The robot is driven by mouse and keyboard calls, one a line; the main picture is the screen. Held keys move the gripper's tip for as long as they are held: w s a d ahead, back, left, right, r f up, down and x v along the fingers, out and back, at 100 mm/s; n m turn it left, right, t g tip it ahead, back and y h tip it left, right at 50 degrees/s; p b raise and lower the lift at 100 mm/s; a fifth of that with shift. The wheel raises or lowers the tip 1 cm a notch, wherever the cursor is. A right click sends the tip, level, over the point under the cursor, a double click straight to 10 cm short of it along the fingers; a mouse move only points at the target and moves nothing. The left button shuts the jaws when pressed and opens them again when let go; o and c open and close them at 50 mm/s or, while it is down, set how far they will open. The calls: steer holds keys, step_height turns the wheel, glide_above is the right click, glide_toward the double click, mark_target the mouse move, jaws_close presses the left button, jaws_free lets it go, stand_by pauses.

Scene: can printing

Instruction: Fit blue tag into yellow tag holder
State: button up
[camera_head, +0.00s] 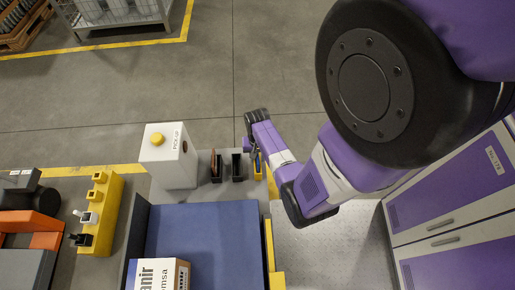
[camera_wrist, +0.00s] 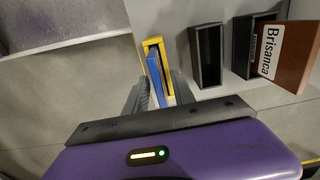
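The blue tag (camera_wrist: 157,78) stands in the slot of the yellow tag holder (camera_wrist: 154,42), slightly tilted in the wrist view. Its lower part and how deep it sits are hidden. My gripper (camera_wrist: 160,88) is at the holder, with one grey finger on each side of the tag. The fingers look apart, with the tag between them; contact is hard to make out. In the head view the yellow holder (camera_head: 258,174) is at the right end of the holder row, with the blue tag (camera_head: 258,162) showing at it and my gripper (camera_head: 252,150) right beside it.
Two black holders (camera_wrist: 206,55) (camera_wrist: 247,62) stand to the right in the wrist view; the farther one holds a brown "Brisanca" tag (camera_wrist: 286,50). In the head view, a white "PICK-UP" box (camera_head: 170,165) with a yellow button and a blue surface (camera_head: 205,235) are nearby.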

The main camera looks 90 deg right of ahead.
step_height(320, 180, up, 10)
steer(key=shift+r+p, duration=0.1)
steer(key=shift+p, duration=0.7)
steer(key=shift+a, duration=0.15)
steer(key=w+a+r+n+t+h, duration=0.2)
steer(key=w+a+n+t, duration=0.15)
steer(key=a, duration=0.45)
steer(key=w+a+r+n+t+h, duration=0.25)
steer(key=a+n, duration=0.25)
steer(key=a, duration=0.3)
steer(key=a+r+n+t+y, duration=0.1)
steer(key=a+r+n+t, duration=0.2)
steer(key=r, duration=0.6)
steer(key=s+a+r+n+t+y, duration=0.1)
steer(key=a+r+n+t+y, duration=0.1)
steer(key=a+r, duration=0.6)
steer(key=s+a+r+n+t+y, duration=0.1)
steer(key=a+r+n+t, duration=0.2)
steer(key=r, duration=0.8)
steer(key=shift+s+a+n+t, duration=0.2)
steer(key=shift+a+n+t, duration=0.25)
steer(key=shift+a, duration=0.7)
steer(key=shift+s+y, duration=0.15)
steer(key=shift+y, duration=0.1)
